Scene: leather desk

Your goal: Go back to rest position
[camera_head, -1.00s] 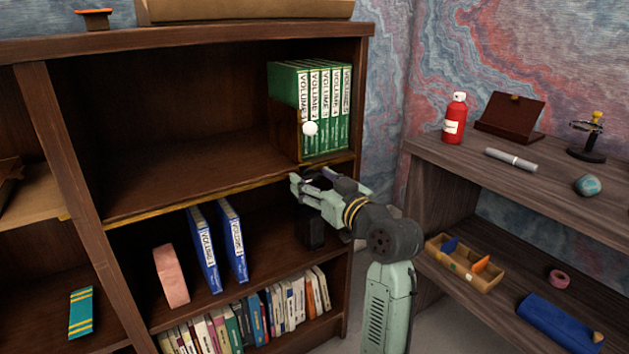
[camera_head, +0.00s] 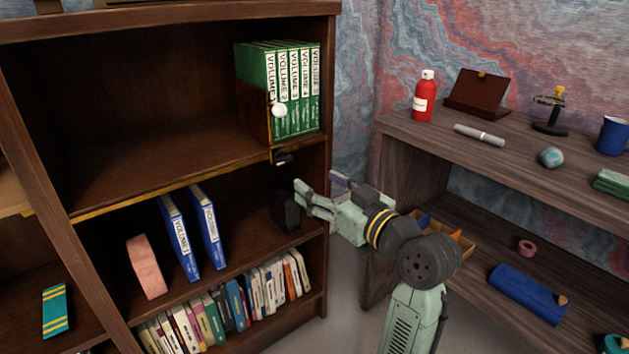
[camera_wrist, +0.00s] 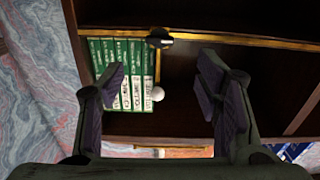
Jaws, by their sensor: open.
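My gripper (camera_head: 318,190) is open and empty in front of the right end of the bookcase (camera_head: 165,195), beside its middle shelf. In the wrist view my gripper's two fingers (camera_wrist: 165,100) stand wide apart with nothing between them. Several green volumes (camera_head: 283,90) stand upright at the right end of the upper shelf, next to a bookend with a white knob (camera_head: 279,110). The green volumes also show in the wrist view (camera_wrist: 122,75), beyond the fingers and apart from them.
Two blue volumes (camera_head: 190,235) and a pink block (camera_head: 146,267) stand on the middle shelf. A wooden side shelf (camera_head: 400,125) on the right bears a red bottle (camera_head: 424,97), a grey marker (camera_head: 479,135) and other items. Bare floor shows between the two pieces of furniture.

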